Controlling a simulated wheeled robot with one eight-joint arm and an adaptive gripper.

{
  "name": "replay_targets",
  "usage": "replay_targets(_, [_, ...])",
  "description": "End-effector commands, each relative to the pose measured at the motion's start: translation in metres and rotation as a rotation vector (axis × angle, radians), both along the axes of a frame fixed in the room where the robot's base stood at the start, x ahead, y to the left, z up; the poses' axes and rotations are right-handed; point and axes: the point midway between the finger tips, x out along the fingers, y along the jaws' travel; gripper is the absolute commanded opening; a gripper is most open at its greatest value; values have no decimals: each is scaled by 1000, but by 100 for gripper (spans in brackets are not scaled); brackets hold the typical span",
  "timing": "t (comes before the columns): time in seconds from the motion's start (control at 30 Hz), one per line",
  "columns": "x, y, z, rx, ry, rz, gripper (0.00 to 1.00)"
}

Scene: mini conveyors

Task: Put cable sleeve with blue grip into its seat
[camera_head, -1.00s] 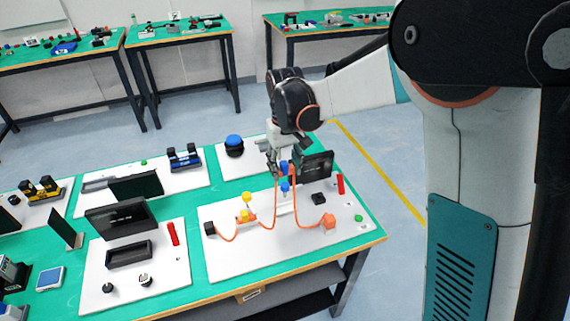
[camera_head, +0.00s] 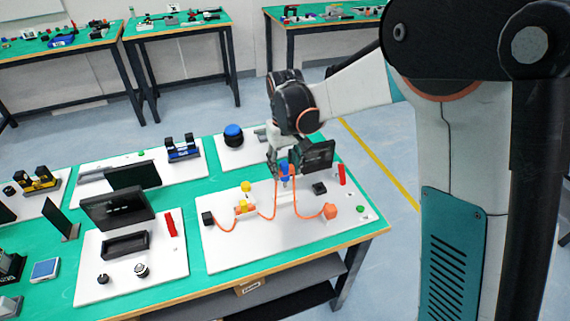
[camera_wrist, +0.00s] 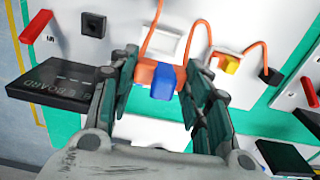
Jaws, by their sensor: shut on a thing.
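The cable sleeve with the blue grip shows in the wrist view as an orange body (camera_wrist: 146,74) with a blue block (camera_wrist: 163,83) in front. My gripper (camera_wrist: 162,62) is shut on it, with one finger at each side. In the head view the blue grip (camera_head: 285,168) is just under my gripper (camera_head: 279,163), above the white board. The orange cable rises to the sleeve from both sides. A white frame (camera_wrist: 168,45), likely its seat, shows behind the sleeve in the wrist view. I cannot tell whether the sleeve touches it.
A yellow-grip piece (camera_head: 243,206) sits left on the same cable, between a black block (camera_head: 208,219) and an orange block (camera_head: 330,211). A dark upright panel (camera_head: 318,155) stands close to the right of my gripper. The board's front (camera_head: 270,245) is clear.

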Motion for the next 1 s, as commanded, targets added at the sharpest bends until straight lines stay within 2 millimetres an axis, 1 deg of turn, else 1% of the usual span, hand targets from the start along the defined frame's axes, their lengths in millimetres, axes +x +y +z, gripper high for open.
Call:
replay_targets(0.03, [0,0,-4,0,0,0,21])
replay_targets(1.0, [0,0,-47,0,0,0,21])
